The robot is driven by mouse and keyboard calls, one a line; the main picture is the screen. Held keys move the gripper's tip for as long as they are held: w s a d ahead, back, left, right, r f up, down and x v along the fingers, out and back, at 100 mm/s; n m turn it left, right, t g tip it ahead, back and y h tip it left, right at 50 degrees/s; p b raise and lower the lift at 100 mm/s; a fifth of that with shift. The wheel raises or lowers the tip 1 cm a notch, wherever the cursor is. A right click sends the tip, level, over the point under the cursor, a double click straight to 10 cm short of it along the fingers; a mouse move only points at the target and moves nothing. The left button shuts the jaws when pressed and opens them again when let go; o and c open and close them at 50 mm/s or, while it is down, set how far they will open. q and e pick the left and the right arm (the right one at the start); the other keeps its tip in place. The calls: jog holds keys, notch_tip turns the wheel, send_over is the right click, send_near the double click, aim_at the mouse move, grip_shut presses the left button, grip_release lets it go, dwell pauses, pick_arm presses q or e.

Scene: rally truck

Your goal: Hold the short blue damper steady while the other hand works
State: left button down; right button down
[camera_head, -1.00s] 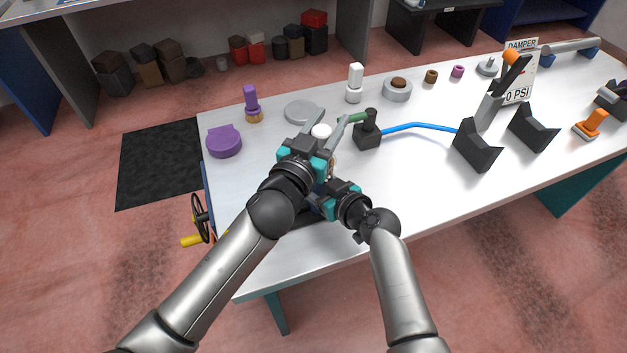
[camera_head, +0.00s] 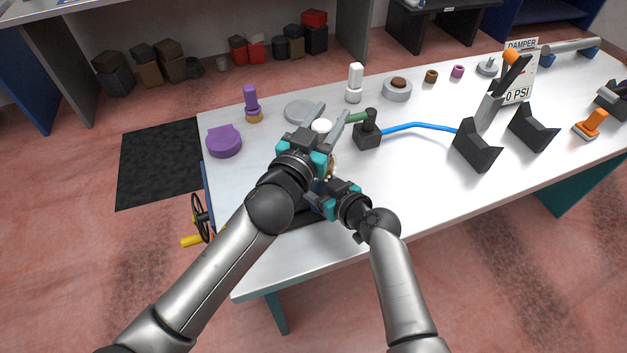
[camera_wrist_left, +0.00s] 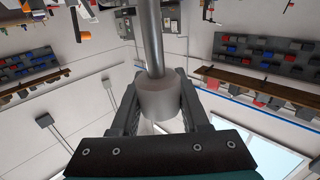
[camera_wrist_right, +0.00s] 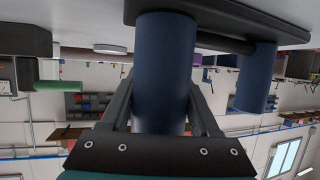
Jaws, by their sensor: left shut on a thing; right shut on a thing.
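The short blue damper (camera_wrist_right: 165,75) is a dark blue cylinder between the fingers of my right gripper (camera_head: 322,194) in the right wrist view. It meets a dark plate (camera_wrist_right: 225,18). In the head view my grippers mostly hide it. My left gripper (camera_head: 323,124) is shut on a grey cylindrical piece (camera_wrist_left: 159,98) with a metal rod (camera_wrist_left: 151,40) running from it. In the head view a white round end (camera_head: 321,126) shows between the left fingers. The left gripper is just beyond and above the right one.
A second blue cylinder (camera_wrist_right: 256,78) stands beside the held one. A black block with a green grip (camera_head: 367,136) and blue hose (camera_head: 420,126) is close right of the left gripper. A purple round part (camera_head: 223,141) sits left. Bare tabletop lies at right front.

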pick_arm(q)
jog(key=shift+r, duration=1.05)
pick_arm(e)
jog(key=shift+s+d+f, duration=0.1)
jog(key=shift+s+f, duration=0.05)
jog(key=shift+f, duration=0.05)
pick_arm(q)
jog(key=shift+c, duration=1.6)
grip_release()
jog(key=shift+f, duration=0.15)
jog(key=v, duration=1.2)
pick_arm(e)
jog(key=shift+c, duration=0.2)
grip_release()
jog(key=shift+r, duration=0.2)
